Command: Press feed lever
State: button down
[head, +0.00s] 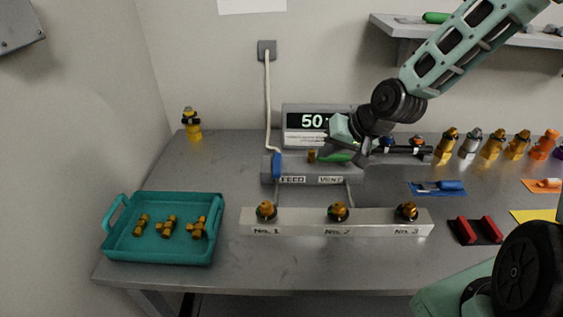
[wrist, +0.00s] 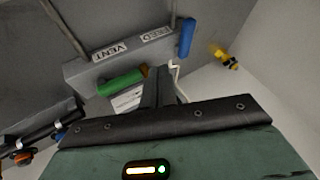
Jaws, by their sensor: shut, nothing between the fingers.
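The grey control box (head: 330,171) on the table has a FEED label (head: 292,180) and a VENT label (head: 331,180). A blue lever (head: 277,165) sits at its left end beside FEED, and also shows in the wrist view (wrist: 187,37). A green lever (head: 338,156) lies on the VENT side, partly hidden by my gripper in the head view; it is clearer in the wrist view (wrist: 122,82). My gripper (wrist: 160,72) is shut and empty, above or behind the box, apart from the blue lever. Its fingertips are hard to make out in the head view.
A display (head: 312,122) reading 50 stands behind the box. In front is a white rail (head: 290,229) with brass fittings at several numbered stations. A teal tray (head: 160,252) with brass fittings is at left. A white cable (head: 268,100) runs down the wall.

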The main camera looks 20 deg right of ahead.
aim_at(277, 167)
jog(key=x, duration=1)
jog(key=shift+a+f, duration=0.15)
jog(key=shift+a, duration=0.05)
jog(key=shift+w+a, duration=0.15)
jog(key=shift+a, duration=0.4)
jog(key=shift+w+a, duration=0.2)
jog(key=shift+a, duration=0.35)
jog(key=shift+w+a, duration=0.25)
jog(key=shift+a, duration=0.35)
